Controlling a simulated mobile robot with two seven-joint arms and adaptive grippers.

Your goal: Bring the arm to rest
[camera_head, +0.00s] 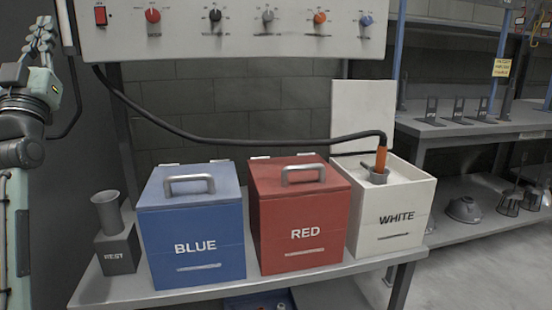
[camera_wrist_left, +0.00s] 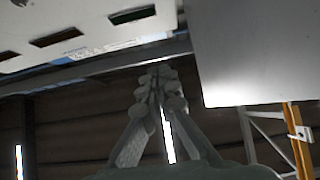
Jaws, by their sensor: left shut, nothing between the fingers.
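My left gripper (camera_head: 42,38) is at the upper left of the head view, raised beside the panel and well above the bench. Its fingers point up and are closed together. In the left wrist view the fingers (camera_wrist_left: 155,105) meet with nothing between them. My right gripper is in neither view.
A bench (camera_head: 165,297) holds a REST holder (camera_head: 117,250), a blue box (camera_head: 195,245), a red box (camera_head: 300,235) and a white box (camera_head: 400,218) with its lid up. A black hose (camera_head: 250,143) ends in an orange nozzle (camera_head: 381,158) at the white box. A control panel (camera_head: 185,40) hangs above.

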